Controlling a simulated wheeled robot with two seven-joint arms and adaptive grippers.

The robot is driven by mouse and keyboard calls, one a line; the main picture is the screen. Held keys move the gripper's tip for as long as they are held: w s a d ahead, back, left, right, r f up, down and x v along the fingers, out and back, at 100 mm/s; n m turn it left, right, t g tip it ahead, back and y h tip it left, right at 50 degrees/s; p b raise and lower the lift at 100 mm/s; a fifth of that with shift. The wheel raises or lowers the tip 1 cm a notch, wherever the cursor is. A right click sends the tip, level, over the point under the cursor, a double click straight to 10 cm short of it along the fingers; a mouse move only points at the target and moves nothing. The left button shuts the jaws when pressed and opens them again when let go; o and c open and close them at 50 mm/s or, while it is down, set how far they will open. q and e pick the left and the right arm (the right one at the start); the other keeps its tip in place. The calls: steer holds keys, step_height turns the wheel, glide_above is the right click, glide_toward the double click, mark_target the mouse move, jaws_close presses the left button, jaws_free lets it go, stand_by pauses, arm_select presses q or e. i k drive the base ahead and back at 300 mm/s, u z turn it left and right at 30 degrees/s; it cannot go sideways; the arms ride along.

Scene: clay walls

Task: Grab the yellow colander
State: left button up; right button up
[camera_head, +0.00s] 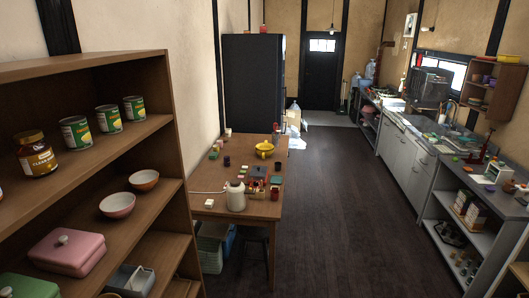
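A small yellow vessel (264,150) sits on the wooden table (213,180), near its far right part. It looks like the colander, but it is too small here to make out any holes. Its top looks partly dark. Neither of my grippers is in view, and nothing is seen touching the yellow vessel.
A wooden shelf (145,67) with cans, bowls and a pink box (67,252) stands close at left. A white kettle (235,196) and several small items share the table. Dark floor (330,200) is clear between the table and the counter (405,160) at right.

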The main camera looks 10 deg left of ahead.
mark_target(266, 147)
steer(key=z, duration=0.5)
steer(key=i, duration=8.7)
steer(key=u, duration=4.45)
